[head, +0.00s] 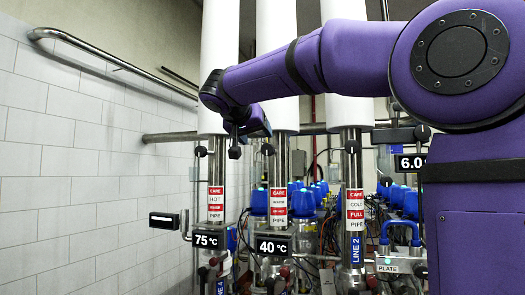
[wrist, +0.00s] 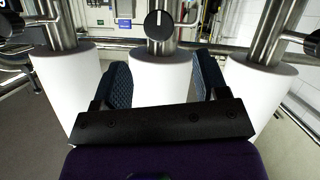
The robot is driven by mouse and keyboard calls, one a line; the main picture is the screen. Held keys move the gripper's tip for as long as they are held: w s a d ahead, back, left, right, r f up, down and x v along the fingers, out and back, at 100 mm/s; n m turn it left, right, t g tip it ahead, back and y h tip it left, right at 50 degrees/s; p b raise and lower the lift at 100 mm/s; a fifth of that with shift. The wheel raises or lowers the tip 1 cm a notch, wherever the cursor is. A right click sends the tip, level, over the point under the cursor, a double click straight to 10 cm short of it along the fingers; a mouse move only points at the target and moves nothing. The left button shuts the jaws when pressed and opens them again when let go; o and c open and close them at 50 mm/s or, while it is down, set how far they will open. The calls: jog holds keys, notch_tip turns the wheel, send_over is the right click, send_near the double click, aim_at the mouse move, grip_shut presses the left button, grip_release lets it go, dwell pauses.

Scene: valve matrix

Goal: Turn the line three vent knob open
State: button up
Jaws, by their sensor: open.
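The line three vent knob is a round black dial with a white mark. I take it to be the knob (head: 267,149) on the middle 40 °C pipe, since the pipes beside it read LINE 4 and LINE 2. In the wrist view the knob (wrist: 159,25) is centred, beyond the fingertips, its white mark running vertically. My gripper (head: 242,140) is up and left of that knob in the head view. In the wrist view my gripper (wrist: 160,62) is open, with the knob between the lines of its two dark fingers but apart from them. Nothing is held.
Similar knobs sit on the neighbouring pipes, the 75 °C pipe (head: 216,170) and the LINE 2 pipe (head: 353,175). Wide white sleeves (wrist: 160,85) cover parts of the pipes near my fingers. A handrail (head: 110,62) runs along the tiled wall at left.

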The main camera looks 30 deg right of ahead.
aim_at(266, 148)
jog(key=x, duration=0.9)
jog(key=shift+d+f, duration=0.1)
jog(key=shift+d, duration=0.05)
jog(key=c, duration=0.9)
